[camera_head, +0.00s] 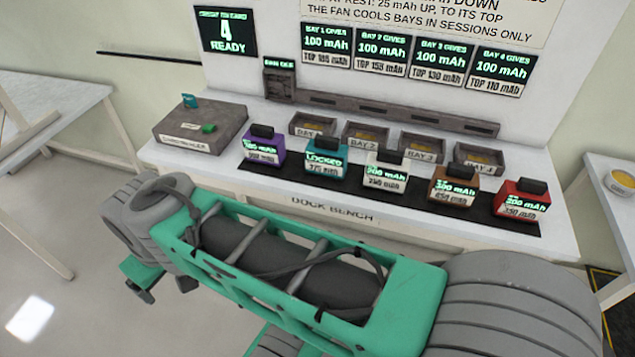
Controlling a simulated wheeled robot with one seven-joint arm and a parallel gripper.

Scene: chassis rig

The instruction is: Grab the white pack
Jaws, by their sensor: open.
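The white pack (386,173) stands upright in the middle of a row of packs on a dark strip along the bench front. It has a dark handle on top and a lit display that seems to read 200 mAh. My gripper (163,288) shows at the lower left, partly hidden by my own arm. Its fingers are apart and empty. It is well to the left of the white pack and nearer to me, not touching it.
Purple (263,147) and teal (326,158) packs stand left of the white one, brown (453,186) and red (520,199) packs right. Open bay trays (366,135) sit behind. A grey box (201,129) stands at the bench's left. Side tables (62,105) flank the bench (330,205).

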